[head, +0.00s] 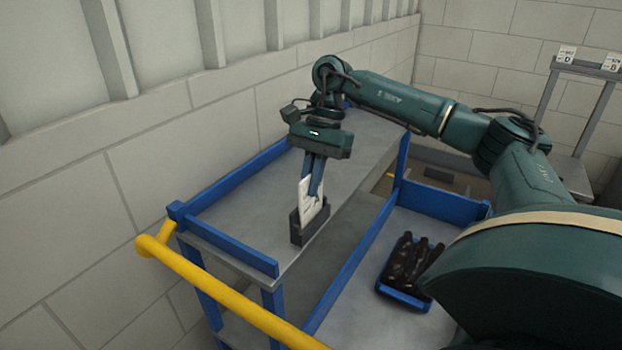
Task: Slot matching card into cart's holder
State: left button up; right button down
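A white card (306,207) stands slightly tilted at the dark card holder (297,231) on the cart's upper shelf. The card's lower part is at the holder's opening; how deep it sits cannot be told. My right gripper (315,190) points down from above, with its blue fingers closed on the card's upper part. The print on the card is too small to read. The cart (232,208) has a grey top, blue rails and a yellow handle. My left gripper is out of view.
A blue tray of dark amber bottles (405,262) sits on the lower grey surface at right. Two small white cards, one (566,54) and another (612,62), stand on a grey rack at back right. A block wall runs along the left. The upper shelf is otherwise mostly clear.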

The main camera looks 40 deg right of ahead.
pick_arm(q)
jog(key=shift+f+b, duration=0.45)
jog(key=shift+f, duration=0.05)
pick_arm(e)
jog(key=shift+f, duration=0.65)
jog(key=c, duration=1.5)
grip_release()
jog(key=shift+c, duration=0.2)
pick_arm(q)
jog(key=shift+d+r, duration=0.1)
